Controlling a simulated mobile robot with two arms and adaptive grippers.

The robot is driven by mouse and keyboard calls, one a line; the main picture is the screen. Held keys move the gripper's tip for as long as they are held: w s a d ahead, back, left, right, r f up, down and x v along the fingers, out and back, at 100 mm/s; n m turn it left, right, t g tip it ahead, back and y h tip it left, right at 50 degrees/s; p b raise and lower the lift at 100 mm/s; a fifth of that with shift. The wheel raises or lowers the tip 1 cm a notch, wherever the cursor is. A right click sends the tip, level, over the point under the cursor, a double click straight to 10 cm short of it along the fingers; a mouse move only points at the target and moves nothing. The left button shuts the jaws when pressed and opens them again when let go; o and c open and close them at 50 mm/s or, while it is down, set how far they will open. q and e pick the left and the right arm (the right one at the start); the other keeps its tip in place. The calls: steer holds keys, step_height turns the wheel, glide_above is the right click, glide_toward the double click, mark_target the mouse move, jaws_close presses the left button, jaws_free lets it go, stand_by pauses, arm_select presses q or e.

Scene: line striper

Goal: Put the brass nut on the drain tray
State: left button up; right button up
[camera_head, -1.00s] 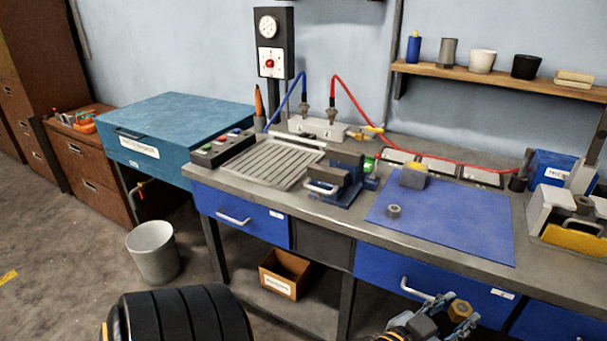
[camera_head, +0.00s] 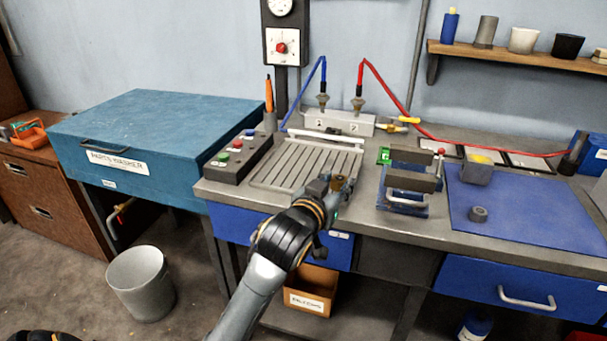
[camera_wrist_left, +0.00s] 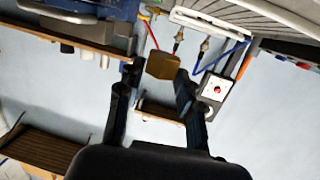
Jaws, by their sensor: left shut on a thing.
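The drain tray (camera_head: 276,178) is a grey ribbed plate at the back left of the bench. My left gripper (camera_head: 337,186) is at the tray's front right corner in the head view, seen from behind. It is shut on the brass nut (camera_head: 343,183), which is mostly hidden by the fingers there. In the left wrist view the nut (camera_wrist_left: 163,66) shows as a brown-gold block between the two dark fingertips (camera_wrist_left: 157,76). The gap between nut and tray is hard to judge. My right gripper is not in view.
A vise (camera_head: 410,185) stands just right of the gripper. A button box (camera_head: 238,160) borders the tray on the left. A pump block (camera_head: 332,122) with blue and red hoses stands behind. A grey nut (camera_head: 478,214) lies on the blue mat (camera_head: 530,215).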

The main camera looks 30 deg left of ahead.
arm_select(q)
steer(key=w+a+r, duration=0.3)
glide_above(312, 177)
steer(key=s+d, duration=0.2)
steer(key=s, duration=0.2)
steer(key=shift+n+y, duration=0.3)
step_height(312, 177, down, 9)
steer(key=shift+w+d+r+b, duration=0.15)
steer(key=shift+r+b, duration=0.05)
steer(key=shift+b, duration=0.2)
steer(key=shift+w+f, duration=0.1)
steer(key=shift+f, duration=0.1)
steer(key=f, duration=0.3)
steer(key=shift+w+a+f, duration=0.1)
steer(key=shift+a+f, duration=0.15)
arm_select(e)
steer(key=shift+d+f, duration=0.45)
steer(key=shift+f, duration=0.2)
arm_select(q)
steer(key=o, duration=1.2)
steer(key=shift+f, duration=0.15)
